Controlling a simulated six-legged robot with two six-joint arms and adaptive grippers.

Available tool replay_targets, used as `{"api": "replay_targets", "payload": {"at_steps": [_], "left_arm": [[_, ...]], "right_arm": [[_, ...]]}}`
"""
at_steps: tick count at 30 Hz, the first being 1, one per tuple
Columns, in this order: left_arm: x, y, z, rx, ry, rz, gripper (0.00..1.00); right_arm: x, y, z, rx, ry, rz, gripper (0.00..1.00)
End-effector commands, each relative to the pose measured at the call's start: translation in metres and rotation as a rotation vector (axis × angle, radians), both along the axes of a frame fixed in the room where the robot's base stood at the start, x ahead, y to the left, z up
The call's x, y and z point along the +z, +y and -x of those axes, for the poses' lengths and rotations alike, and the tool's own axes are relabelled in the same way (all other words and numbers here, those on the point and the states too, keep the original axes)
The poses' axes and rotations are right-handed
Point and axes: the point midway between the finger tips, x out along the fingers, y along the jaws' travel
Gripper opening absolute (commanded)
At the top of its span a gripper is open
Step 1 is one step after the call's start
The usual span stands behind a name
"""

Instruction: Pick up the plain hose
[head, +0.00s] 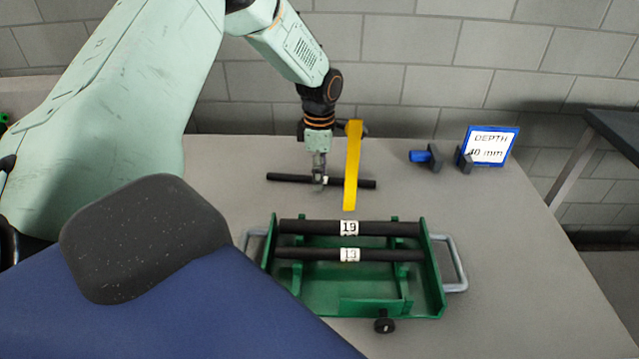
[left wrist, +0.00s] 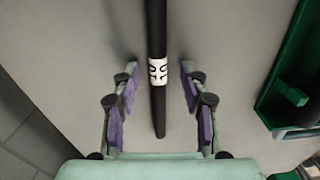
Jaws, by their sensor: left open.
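A black hose (head: 285,179) lies on the grey table behind the green tray. In the left wrist view the hose (left wrist: 155,35) carries a white label (left wrist: 158,68) with dark marks too unclear to read. My left gripper (head: 320,183) is over the hose. In the left wrist view its open fingers (left wrist: 160,84) stand on either side of the hose near the label, with a gap on both sides. Two more black hoses lie across the green tray, one labelled 19 (head: 390,228) and one whose label seems to read 13 (head: 390,255). My right gripper is not in view.
The green tray (head: 436,285) has grey side handles and a dark knob in front. A yellow strip (head: 352,170) crosses the hose's right part in the head view. A blue-framed sign (head: 490,146) reading "DEPTH 40 mm" and a blue-and-grey clamp-like tool (head: 428,156) stand at back right.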

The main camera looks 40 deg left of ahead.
Motion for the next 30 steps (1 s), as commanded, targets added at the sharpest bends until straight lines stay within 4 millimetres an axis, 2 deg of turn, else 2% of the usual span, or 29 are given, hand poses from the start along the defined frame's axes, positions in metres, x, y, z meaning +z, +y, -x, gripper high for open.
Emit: {"api": "replay_targets", "payload": {"at_steps": [7, 22, 30], "left_arm": [[-0.002, 0.0014, -0.0027, 0.001, -0.003, -0.001, 0.43], [-0.0018, 0.0014, -0.0027, 0.0, -0.003, -0.001, 0.01], [-0.0018, 0.0016, -0.0027, 0.0, -0.003, -0.001, 0.0]], "right_arm": [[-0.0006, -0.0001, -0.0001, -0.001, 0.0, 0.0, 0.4], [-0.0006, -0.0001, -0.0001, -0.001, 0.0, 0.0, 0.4], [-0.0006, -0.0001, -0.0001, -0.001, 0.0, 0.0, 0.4]]}}
